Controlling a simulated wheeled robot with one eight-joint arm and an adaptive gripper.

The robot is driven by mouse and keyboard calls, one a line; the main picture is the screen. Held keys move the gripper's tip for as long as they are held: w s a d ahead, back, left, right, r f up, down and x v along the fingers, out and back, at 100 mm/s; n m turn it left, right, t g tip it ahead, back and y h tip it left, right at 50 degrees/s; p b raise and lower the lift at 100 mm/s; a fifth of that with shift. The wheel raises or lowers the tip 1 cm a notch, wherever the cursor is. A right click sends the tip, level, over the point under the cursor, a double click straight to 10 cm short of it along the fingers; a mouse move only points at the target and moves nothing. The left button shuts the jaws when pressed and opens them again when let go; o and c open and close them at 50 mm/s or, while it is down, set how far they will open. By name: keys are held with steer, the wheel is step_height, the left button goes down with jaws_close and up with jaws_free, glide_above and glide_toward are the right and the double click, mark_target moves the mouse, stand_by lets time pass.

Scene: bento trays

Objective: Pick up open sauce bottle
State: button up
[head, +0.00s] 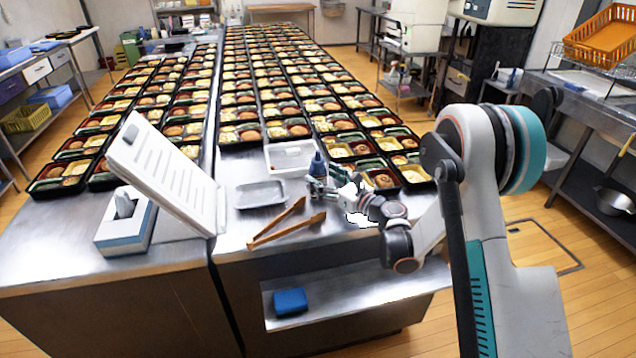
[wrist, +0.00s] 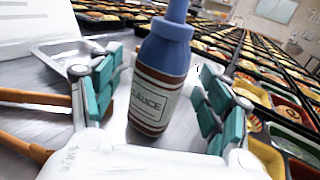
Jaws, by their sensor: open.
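The sauce bottle (wrist: 158,80) stands upright on the steel counter in the wrist view, with a blue top, a nozzle and a label reading "SAUCE". The picture cuts off the tip of its nozzle. In the head view the bottle (head: 317,166) shows its blue top, and my gripper hides part of its lower body. My gripper (wrist: 160,92) is open, with its teal-padded fingers on the left and right of the bottle. In the head view my gripper (head: 325,184) is at the bottle, near the counter's front.
Wooden tongs (head: 287,222) and a metal tray (head: 260,195) lie left of the bottle. Filled bento trays (head: 385,179) stand close on the right and cover the counter behind. A white stand (head: 165,175) and tissue box (head: 126,222) are further left.

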steer(key=shift+x, duration=1.35)
steer(key=c, duration=0.8)
step_height(320, 180, up, 20)
steer(key=p, duration=0.6)
steer(key=shift+o, duration=0.5)
